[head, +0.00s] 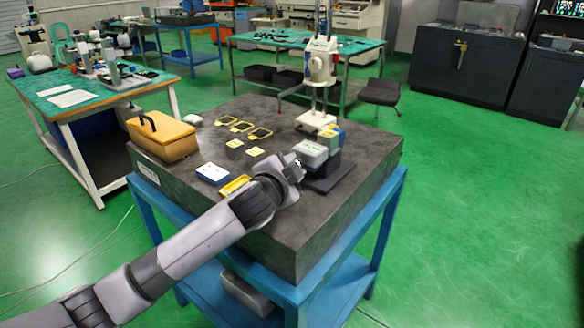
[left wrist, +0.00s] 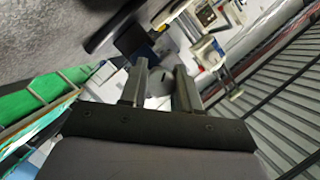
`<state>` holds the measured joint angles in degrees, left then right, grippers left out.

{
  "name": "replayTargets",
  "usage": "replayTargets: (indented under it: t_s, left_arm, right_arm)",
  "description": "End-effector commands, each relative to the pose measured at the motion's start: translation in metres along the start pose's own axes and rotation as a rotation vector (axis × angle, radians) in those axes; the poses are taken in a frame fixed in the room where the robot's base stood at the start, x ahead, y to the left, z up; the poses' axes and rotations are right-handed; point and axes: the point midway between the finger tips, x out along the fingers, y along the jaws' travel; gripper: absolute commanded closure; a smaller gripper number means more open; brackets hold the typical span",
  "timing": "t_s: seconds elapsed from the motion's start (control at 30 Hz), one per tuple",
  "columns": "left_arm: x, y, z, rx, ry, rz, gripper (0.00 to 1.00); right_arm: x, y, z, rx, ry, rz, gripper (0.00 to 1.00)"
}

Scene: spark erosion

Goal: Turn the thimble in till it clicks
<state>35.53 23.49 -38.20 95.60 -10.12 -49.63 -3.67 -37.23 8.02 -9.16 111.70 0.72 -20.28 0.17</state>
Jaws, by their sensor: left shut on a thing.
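My left gripper (head: 298,168) reaches over the granite plate, at the near side of a small dark stand (head: 328,178). The stand has a grey block (head: 310,152) and a blue and yellow part (head: 330,138) by it. In the left wrist view the two fingers of my left gripper (left wrist: 160,92) are on either side of a grey rounded piece, the thimble (left wrist: 158,87), and are shut on it. In the head view the thimble is hidden by the gripper. Its scale marks are too small to read. My right gripper is in neither view.
The granite plate (head: 265,215) rests on a blue frame (head: 300,292). On it are a yellow case (head: 162,138), a blue-edged white box (head: 213,173), black and yellow frames (head: 241,126) and a tall white instrument (head: 319,75). The plate's near right area is clear.

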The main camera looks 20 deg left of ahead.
Motion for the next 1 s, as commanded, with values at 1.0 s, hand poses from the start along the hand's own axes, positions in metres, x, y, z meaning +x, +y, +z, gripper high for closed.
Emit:
replayTargets:
  t_s: [1.0]
  left_arm:
    - [0.001,0.002,0.002,0.750,-0.002,-0.309,0.99]
  right_arm:
    - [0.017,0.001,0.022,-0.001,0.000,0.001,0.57]
